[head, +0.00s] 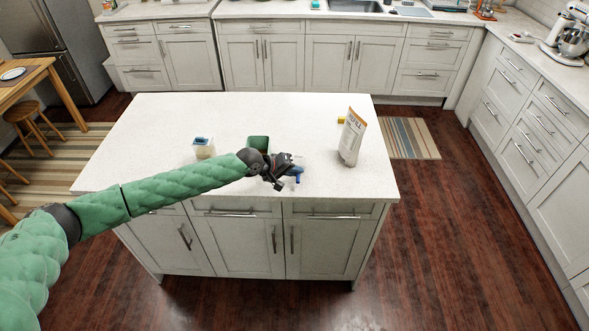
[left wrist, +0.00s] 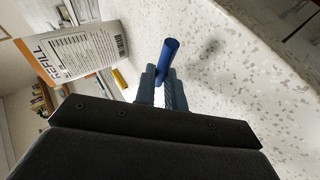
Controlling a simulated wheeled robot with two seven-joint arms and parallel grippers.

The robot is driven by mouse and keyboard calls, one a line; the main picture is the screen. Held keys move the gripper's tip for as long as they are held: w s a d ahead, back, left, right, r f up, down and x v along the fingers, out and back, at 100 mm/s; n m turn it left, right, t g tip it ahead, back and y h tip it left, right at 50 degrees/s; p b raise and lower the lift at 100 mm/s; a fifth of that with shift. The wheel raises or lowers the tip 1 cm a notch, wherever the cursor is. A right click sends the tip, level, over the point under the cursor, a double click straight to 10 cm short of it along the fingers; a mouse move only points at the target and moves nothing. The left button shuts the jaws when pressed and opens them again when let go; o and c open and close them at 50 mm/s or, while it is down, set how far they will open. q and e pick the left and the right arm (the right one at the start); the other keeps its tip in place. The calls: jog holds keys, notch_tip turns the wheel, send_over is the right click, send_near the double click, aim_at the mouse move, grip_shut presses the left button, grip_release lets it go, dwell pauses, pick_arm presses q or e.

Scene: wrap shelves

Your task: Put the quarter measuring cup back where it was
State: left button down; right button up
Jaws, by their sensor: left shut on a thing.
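My left gripper (head: 291,175) is over the front part of the white island, right of its middle. It is shut on a small blue thing, likely the quarter measuring cup (head: 298,171). In the left wrist view, a blue rod-like part of the cup (left wrist: 169,55) sticks out between the fingertips (left wrist: 160,84). The rest of the cup is hidden by the gripper, so I cannot tell its full shape. A soft shadow lies on the countertop beside it, and the cup appears a little above the surface. My right gripper is in neither view.
On the island top (head: 225,115) stand a white refill pouch (head: 352,138) to the right, a green container (head: 259,143) behind my gripper and a clear blue-topped container (head: 203,148) to the left. A small yellow item (head: 341,120) lies by the pouch. The back of the top is clear.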

pick_arm(q)
jog(key=shift+f, duration=0.3)
jog(key=c, duration=1.5)
grip_release()
